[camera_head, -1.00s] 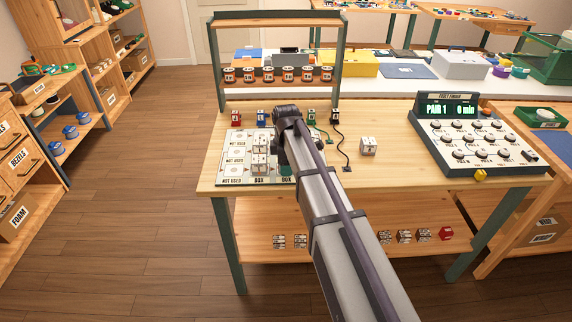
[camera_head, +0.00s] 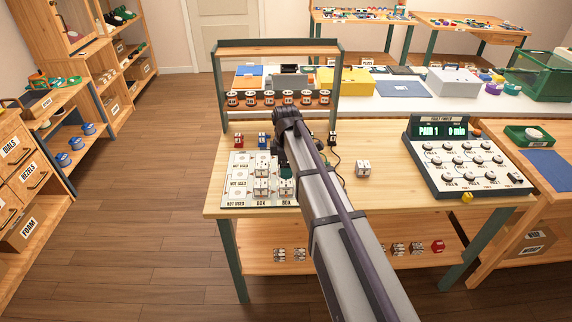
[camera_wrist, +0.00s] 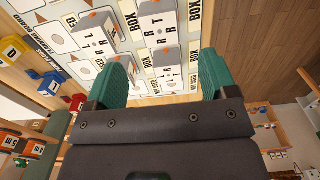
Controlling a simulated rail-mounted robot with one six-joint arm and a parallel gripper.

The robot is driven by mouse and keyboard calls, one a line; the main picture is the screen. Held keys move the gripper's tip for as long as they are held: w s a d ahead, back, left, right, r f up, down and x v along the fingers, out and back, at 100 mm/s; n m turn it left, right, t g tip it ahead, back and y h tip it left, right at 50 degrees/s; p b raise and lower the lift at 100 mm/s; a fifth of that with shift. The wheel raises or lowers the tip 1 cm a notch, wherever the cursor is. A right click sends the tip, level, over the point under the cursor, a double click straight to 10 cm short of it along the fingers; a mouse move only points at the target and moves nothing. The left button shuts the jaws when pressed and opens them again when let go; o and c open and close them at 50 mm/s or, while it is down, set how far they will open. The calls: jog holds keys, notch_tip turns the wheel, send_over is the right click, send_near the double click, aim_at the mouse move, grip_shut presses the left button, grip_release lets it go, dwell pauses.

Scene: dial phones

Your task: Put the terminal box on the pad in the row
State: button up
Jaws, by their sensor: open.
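The white board (camera_head: 238,188) on the bench bears printed pads in rows. Several white terminal boxes stand on it, including one at front left (camera_head: 262,189) and one at front right (camera_head: 287,188). Another terminal box (camera_head: 363,168) stands apart on bare wood to the right. My gripper (camera_head: 283,158) is over the board's back right, behind the front boxes. In the wrist view its green fingers (camera_wrist: 165,78) are spread apart, with a terminal box (camera_wrist: 165,52) beyond the gap between them. A second box (camera_wrist: 94,38) stands left of it. I see nothing held; my wrist hides part of the board.
A fault finder console (camera_head: 465,155) stands at the bench's right. Small red (camera_head: 238,141) and blue (camera_head: 262,141) blocks line the board's back edge. Black cords lie right of my gripper. Bare wood surrounds the lone box.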

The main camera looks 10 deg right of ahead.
jog(key=s+r+m, duration=0.2)
jog(key=s+m, duration=1.3)
jog(key=s, duration=0.9)
jog(key=shift+m, duration=0.4)
